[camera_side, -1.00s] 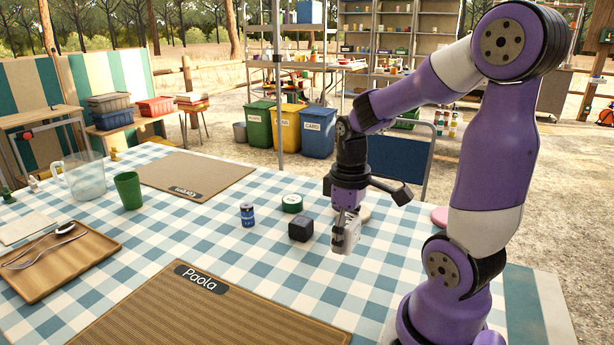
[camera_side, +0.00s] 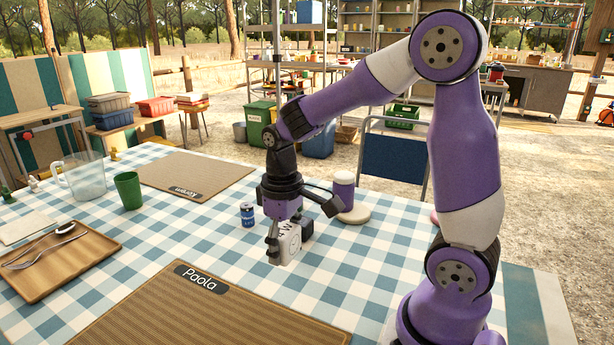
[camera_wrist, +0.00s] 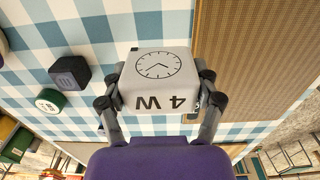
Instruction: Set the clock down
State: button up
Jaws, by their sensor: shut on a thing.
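The clock is a small white block with a round dial and black "4 W" lettering; it shows in the side view (camera_side: 289,243) and in the wrist view (camera_wrist: 157,82). My gripper (camera_side: 285,236) is shut on it, with one finger on each side in the wrist view (camera_wrist: 159,90). The clock is over or on the blue checked tablecloth (camera_side: 345,265), between the Paola placemat (camera_side: 190,310) and a dark cube (camera_side: 306,227). I cannot tell whether its underside touches the cloth.
A blue can (camera_side: 247,214) stands left of my gripper. A green tin (camera_wrist: 50,100) is near the dark cube in the wrist view. A purple jar (camera_side: 344,188) is behind right. A green cup (camera_side: 129,190), jug (camera_side: 82,177) and wooden tray (camera_side: 60,276) are left. Cloth to the right is clear.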

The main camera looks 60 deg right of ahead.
send_over(296, 267)
notch_tip(296, 267, down, 3)
jog(key=shift+a+f, duration=0.1)
jog(key=shift+f, duration=2.05)
jog(key=shift+f, duration=0.15)
jog(key=o, duration=1.2)
